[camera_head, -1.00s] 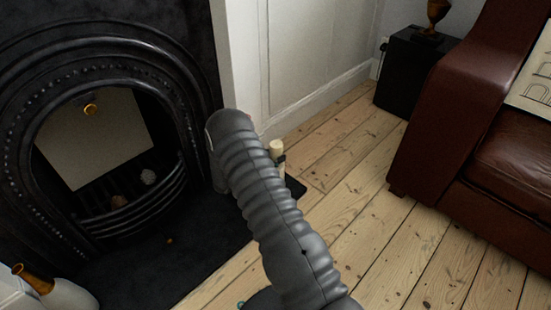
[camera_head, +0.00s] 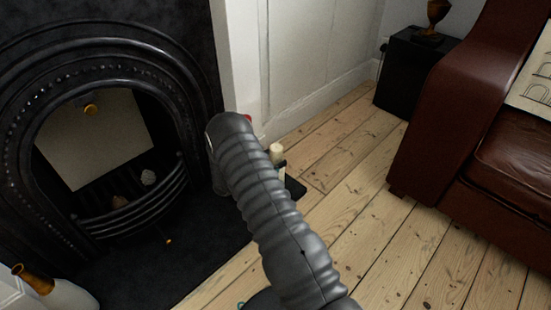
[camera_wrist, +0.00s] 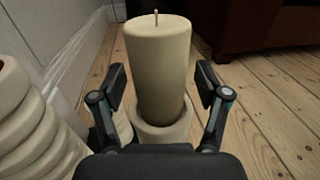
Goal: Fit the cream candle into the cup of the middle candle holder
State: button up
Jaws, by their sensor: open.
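The cream candle (camera_wrist: 157,62) stands nearly upright in the wrist view, its wick at the top. Its lower end is inside the rim of a pale candle holder cup (camera_wrist: 165,133); how deep it sits is hidden. My gripper (camera_wrist: 160,82) is open, with one finger on each side of the candle and gaps between. In the head view, a cream candle top (camera_head: 277,152) shows just right of my arm, which hides the gripper and most of the holder.
A cream ribbed object with a reddish rim (camera_wrist: 35,130) stands close on the left in the wrist view. The black fireplace (camera_head: 120,50) is left, the brown leather sofa (camera_head: 440,130) right. A black box (camera_head: 405,75) stands behind. Floorboards (camera_head: 345,200) between are clear.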

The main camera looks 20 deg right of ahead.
jog(key=s+a, duration=0.2)
jog(key=a, duration=1)
jog(key=s+d+r+m+g+y, duration=0.1)
jog(key=s+r+m+g+y, duration=0.3)
jog(key=s+r, duration=0.55)
jog(key=s+d+r+m+g+y, duration=0.15)
jog(key=s+r+m+y, duration=0.45)
jog(key=r, duration=0.8)
jog(key=s+a+r+m+t+y, duration=0.3)
jog(key=s+a+r+m, duration=0.1)
jog(key=s, duration=0.6)
jog(key=s+a+r+m+t+y, duration=0.4)
jog(key=s+r, duration=0.3)
jog(key=s, duration=0.2)
jog(key=shift+s+a+m, duration=0.35)
jog(key=shift+a+m, duration=0.2)
jog(key=shift+m, duration=0.35)
jog(key=shift+o, duration=0.6)
jog(key=shift+s+a+r+t+y, duration=0.15)
jog(key=shift+s+a+t+y, duration=0.1)
jog(key=shift+s+t+y, duration=0.1)
